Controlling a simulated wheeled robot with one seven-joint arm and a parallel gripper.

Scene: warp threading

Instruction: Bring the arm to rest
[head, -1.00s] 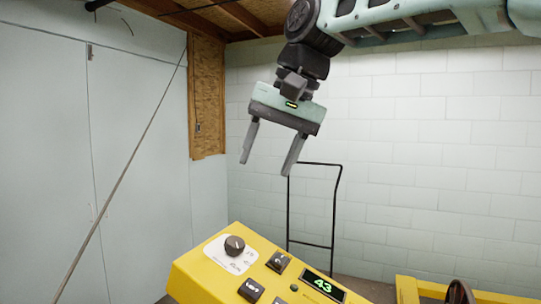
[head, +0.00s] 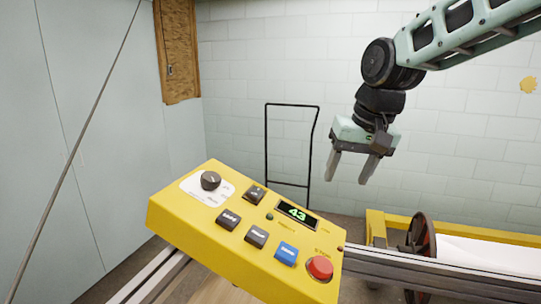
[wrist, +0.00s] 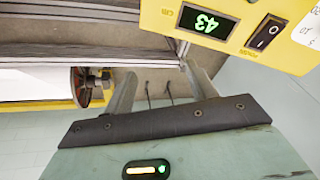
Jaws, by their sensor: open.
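My gripper (head: 348,175) hangs at the right of the head view, above and behind the yellow control box. Its two fingers point down and stand apart with nothing between them. It also shows in the wrist view (wrist: 160,92), with its fingers spread and empty. My arm reaches in from the upper right. The yellow control box (head: 190,228) has a black knob (head: 210,180), several dark buttons, a blue button (head: 286,253), a red button (head: 320,267) and a display (head: 297,213) reading 43. The gripper does not touch the box.
A black tubular frame (head: 267,140) stands by the white block wall. A yellow machine frame (head: 375,225) with a dark wheel (head: 420,245) and a white sheet (head: 490,252) is at the lower right. A metal rail (head: 400,262) runs behind the box. The air around the gripper looks clear.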

